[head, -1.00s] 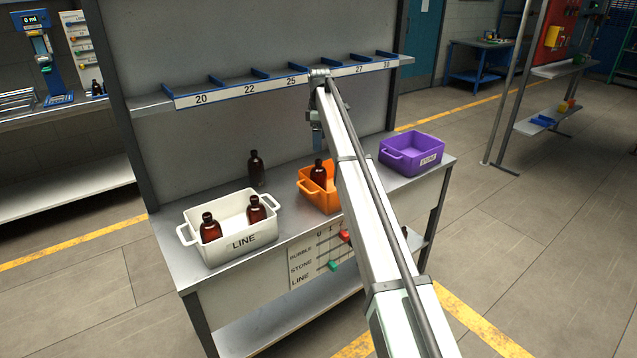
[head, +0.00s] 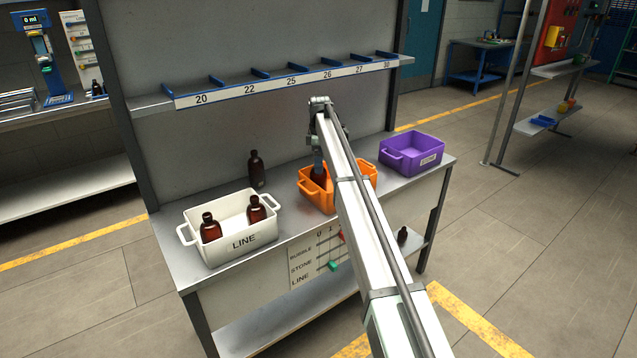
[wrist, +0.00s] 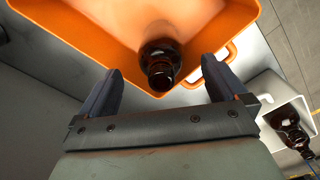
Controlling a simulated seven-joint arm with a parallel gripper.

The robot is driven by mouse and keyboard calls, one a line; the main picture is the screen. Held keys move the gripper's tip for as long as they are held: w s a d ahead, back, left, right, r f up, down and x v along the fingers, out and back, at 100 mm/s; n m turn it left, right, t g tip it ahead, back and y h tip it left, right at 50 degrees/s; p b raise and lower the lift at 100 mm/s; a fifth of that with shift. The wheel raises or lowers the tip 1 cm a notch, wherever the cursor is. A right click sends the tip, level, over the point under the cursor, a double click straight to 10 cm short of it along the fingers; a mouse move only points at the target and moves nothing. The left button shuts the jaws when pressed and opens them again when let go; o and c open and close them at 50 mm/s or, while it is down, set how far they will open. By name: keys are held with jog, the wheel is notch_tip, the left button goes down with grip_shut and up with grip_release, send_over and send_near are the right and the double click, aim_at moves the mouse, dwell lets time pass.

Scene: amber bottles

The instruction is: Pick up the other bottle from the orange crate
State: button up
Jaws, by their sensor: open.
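The orange crate (head: 306,193) stands on the bench between the white and purple crates. A brown bottle (head: 319,178) is inside it, partly hidden by my gripper and arm. In the wrist view the bottle (wrist: 160,58) shows from above, its neck towards me, beside the wall of the orange crate (wrist: 100,38). My gripper (head: 318,160) is above the crate, close over the bottle. In the wrist view its two fingers (wrist: 160,72) are spread, one each side of the bottle's neck, with nothing held between them.
A white crate (head: 212,254) marked LINE holds two brown bottles at the left. A purple crate (head: 425,163) stands empty at the right. Another bottle (head: 256,169) stands on the bench behind. A numbered shelf rail (head: 280,84) runs above.

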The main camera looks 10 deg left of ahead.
aim_at(318, 178)
jog(key=f, duration=0.5)
jog(key=shift+s+a+f, duration=0.1)
jog(key=shift+a, duration=0.1)
jog(key=shift+c, duration=0.3)
jog(key=c, duration=1.2)
